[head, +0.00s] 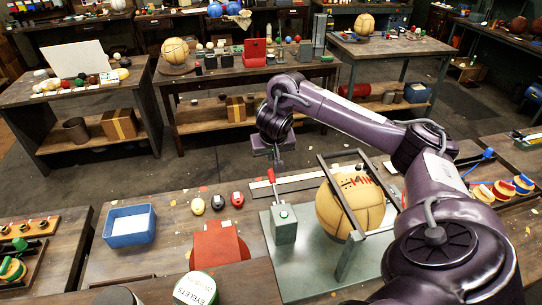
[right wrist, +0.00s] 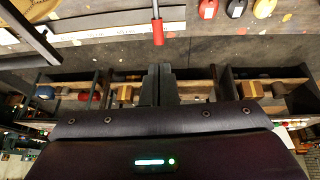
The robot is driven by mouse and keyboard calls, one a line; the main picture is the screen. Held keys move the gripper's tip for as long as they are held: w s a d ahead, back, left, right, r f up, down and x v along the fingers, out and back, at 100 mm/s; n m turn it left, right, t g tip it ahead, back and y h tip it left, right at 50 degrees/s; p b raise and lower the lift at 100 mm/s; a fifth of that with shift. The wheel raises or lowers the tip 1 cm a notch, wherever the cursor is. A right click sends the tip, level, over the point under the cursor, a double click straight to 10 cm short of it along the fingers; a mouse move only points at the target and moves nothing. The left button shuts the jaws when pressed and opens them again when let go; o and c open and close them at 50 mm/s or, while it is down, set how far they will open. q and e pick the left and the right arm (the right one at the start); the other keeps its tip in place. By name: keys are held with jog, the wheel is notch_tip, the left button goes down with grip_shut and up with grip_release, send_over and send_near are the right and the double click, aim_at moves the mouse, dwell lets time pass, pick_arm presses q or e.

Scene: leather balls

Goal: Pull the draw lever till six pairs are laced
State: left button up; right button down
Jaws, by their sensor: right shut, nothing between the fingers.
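The draw lever's red handle (head: 271,176) stands up from a grey-green box (head: 283,222) on the machine's plate. My right gripper (head: 278,163) is just above and beside the handle, shut and empty. In the right wrist view the shut fingers (right wrist: 158,85) point at the red handle (right wrist: 157,33), with a gap between them. A tan leather ball (head: 338,212) sits under a dark frame (head: 340,182), beside the lever box. Red and dark lacing marks show at its top; I cannot count the pairs. My left gripper is not in view.
A blue tray (head: 130,226), small yellow, black and red items (head: 217,202), a red leather piece (head: 218,243) and an eyelets tin (head: 195,289) lie left of the machine. Colored spools (head: 503,189) stand at right. Other tables stand behind, across open floor.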

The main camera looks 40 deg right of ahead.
jog(key=b, duration=0.3)
send_near(271, 175)
jog(key=b+x, duration=0.5)
jog(key=b, duration=0.2)
jog(key=shift+w+f, duration=0.1)
jog(key=shift+f, duration=0.1)
jog(key=shift+w+d+f, duration=0.1)
jog(key=shift+f, duration=0.1)
jog(key=shift+w+d+f, duration=0.1)
jog(key=shift+d+f, duration=0.1)
jog(key=shift+f, duration=0.2)
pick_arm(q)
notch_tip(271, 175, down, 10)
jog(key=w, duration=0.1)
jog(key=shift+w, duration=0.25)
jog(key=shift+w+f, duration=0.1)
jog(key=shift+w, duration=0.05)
